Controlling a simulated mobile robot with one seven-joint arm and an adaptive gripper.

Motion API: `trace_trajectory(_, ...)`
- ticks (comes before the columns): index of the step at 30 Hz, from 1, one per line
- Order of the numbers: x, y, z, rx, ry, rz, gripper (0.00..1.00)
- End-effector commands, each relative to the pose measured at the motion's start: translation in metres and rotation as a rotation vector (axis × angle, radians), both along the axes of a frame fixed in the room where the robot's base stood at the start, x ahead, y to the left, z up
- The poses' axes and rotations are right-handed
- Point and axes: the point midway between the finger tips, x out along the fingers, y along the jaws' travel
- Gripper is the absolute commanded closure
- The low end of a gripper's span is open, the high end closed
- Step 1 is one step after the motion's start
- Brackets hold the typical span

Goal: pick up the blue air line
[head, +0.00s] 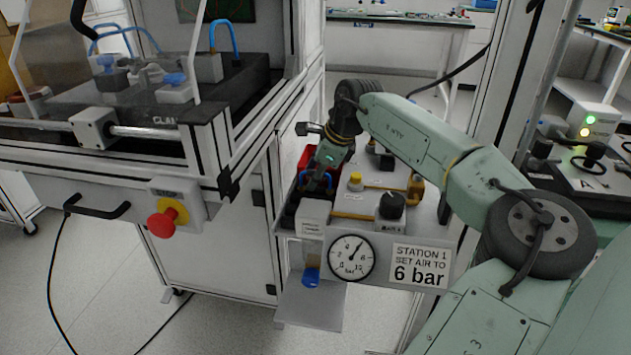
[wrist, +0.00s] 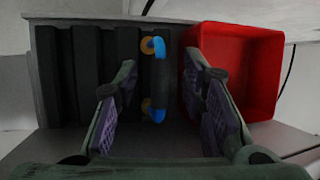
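In the head view my gripper (head: 318,178) points down over the station's left end and largely hides the rack and the line there.
A red bin (wrist: 262,75) stands right of the rack, close to my right finger. In the head view a gauge (head: 351,258) and a "6 bar" sign (head: 419,267) front the station. A black knob (head: 391,205) stands right of my gripper. A guarded machine (head: 175,142) stands left.

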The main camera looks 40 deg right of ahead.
Motion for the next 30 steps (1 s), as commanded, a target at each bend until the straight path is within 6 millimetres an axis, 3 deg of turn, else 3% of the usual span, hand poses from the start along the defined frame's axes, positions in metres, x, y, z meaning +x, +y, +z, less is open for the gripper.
trace_trajectory(2, -0.0001, -0.0002, 0.0005, 0.0, 0.0, 0.0, 0.63)
trace_trajectory(19, -0.0003, -0.0002, 0.0009, -0.001, 0.0, -0.001, 1.0)
trace_trajectory(30, -0.0002, -0.0002, 0.0011, -0.001, -0.001, 0.001, 1.0)
